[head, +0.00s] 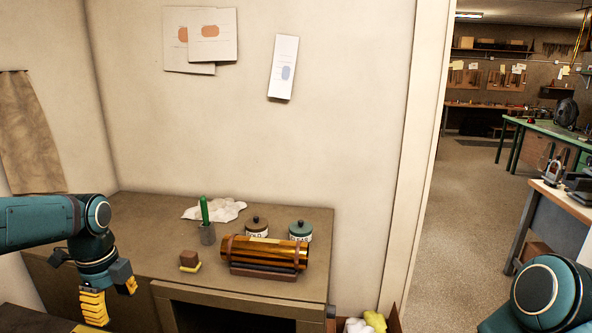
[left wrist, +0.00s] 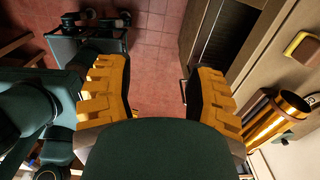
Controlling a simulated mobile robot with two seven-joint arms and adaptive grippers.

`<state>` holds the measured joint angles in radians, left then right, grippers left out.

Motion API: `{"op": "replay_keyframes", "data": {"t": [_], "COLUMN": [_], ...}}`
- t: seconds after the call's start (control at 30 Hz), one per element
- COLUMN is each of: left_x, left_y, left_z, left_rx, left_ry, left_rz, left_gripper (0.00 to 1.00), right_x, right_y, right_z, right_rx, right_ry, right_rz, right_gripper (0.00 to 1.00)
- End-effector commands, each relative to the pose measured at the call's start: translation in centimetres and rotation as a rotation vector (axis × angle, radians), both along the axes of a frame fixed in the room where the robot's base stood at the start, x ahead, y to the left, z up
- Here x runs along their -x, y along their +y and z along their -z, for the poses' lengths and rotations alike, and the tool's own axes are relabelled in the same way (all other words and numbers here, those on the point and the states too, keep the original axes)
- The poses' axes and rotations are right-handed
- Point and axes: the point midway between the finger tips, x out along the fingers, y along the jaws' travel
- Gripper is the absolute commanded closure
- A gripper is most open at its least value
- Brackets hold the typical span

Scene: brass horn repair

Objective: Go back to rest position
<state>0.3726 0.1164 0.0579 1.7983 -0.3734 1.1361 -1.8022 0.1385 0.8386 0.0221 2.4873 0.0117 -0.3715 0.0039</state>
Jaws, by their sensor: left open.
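My left gripper (head: 110,298) hangs pointing down in front of the brown bench at the left of the head view. Its yellow fingers are spread apart with nothing between them; the left wrist view (left wrist: 157,85) shows the red tiled floor through the gap. My right arm shows only as a teal joint at the lower right of the head view, and its gripper is out of the picture. A brass cylinder (head: 268,252) lies on a dark cradle on the bench, apart from my left gripper. It also shows at the right of the left wrist view (left wrist: 272,122).
The bench (head: 240,285) also holds a brown-and-yellow block (head: 189,261), a small cup (head: 207,235) with a green-handled tool, a white cloth (head: 225,209), a brown jar (head: 256,226) and a green jar (head: 300,230). A doorway at the right opens onto clear floor (head: 465,200).

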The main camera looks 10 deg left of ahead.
Motion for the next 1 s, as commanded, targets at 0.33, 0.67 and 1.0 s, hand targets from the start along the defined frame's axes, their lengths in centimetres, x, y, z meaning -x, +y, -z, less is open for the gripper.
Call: {"op": "replay_keyframes", "data": {"t": [0.33,0.67,1.0], "left_x": [-3.2,3.2,8.9], "left_y": [-12.6,-25.7,-29.4], "left_z": [17.8,33.0,37.8], "left_rx": [0.221,0.384,0.397], "left_ry": [-0.018,0.119,0.181], "left_rz": [-0.509,-1.293,-1.754], "left_gripper": [0.46,0.46,0.46], "right_x": [0.2,0.5,0.6], "right_y": [0.1,0.2,0.3], "right_z": [2.0,4.1,4.9], "right_rx": [0.001,0.002,0.003], "right_ry": [0.005,0.012,0.015], "right_rz": [-0.004,-0.008,-0.011], "right_gripper": [0.53,0.53,0.53]}}
